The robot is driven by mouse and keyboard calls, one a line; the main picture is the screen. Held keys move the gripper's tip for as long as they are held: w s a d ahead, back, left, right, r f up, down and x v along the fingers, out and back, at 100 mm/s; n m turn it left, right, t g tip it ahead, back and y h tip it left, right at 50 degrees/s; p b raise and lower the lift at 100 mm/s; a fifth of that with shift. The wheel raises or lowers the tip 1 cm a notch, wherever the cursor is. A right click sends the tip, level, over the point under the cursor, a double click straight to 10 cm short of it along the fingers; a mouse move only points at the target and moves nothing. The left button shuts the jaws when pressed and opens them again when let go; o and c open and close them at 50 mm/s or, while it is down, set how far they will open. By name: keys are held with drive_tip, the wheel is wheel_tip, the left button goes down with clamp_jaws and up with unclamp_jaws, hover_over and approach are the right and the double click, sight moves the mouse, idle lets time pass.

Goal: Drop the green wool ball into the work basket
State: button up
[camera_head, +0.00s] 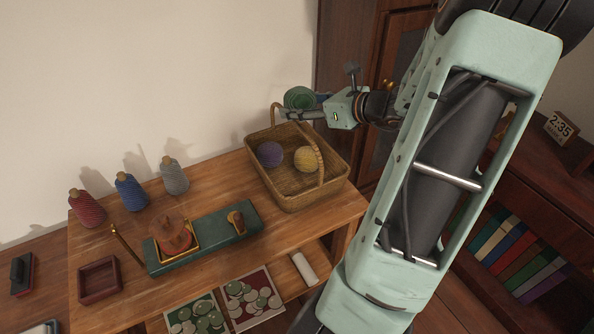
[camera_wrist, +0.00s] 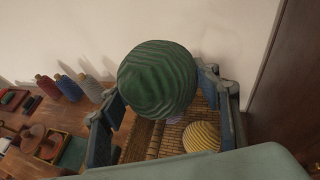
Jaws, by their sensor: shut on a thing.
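The green wool ball (camera_head: 299,97) is held up by my gripper (camera_head: 318,105) at the far rim of the work basket, above it. In the wrist view the green ball (camera_wrist: 158,80) sits between the two fingers of my gripper (camera_wrist: 165,95), and it hides part of the basket. The wicker work basket (camera_head: 291,196) stands on the wooden table, with a tall handle arching across it. Inside lie a purple ball (camera_head: 270,154) and a yellow ball (camera_head: 306,159). The yellow ball (camera_wrist: 201,137) also shows below the green ball in the wrist view.
Left of the basket are a green board (camera_head: 205,238) with a wooden spool and several thread cones, including a grey one (camera_head: 174,177). A small red tray (camera_head: 99,280) stands at the left. A wooden cabinet (camera_head: 350,50) rises behind at right.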

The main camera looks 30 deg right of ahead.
drive_tip(key=o, duration=1.2)
drive_tip(key=shift+o, duration=0.2)
drive_tip(key=v, duration=1.2)
drive_tip(key=shift+r, duration=0.1)
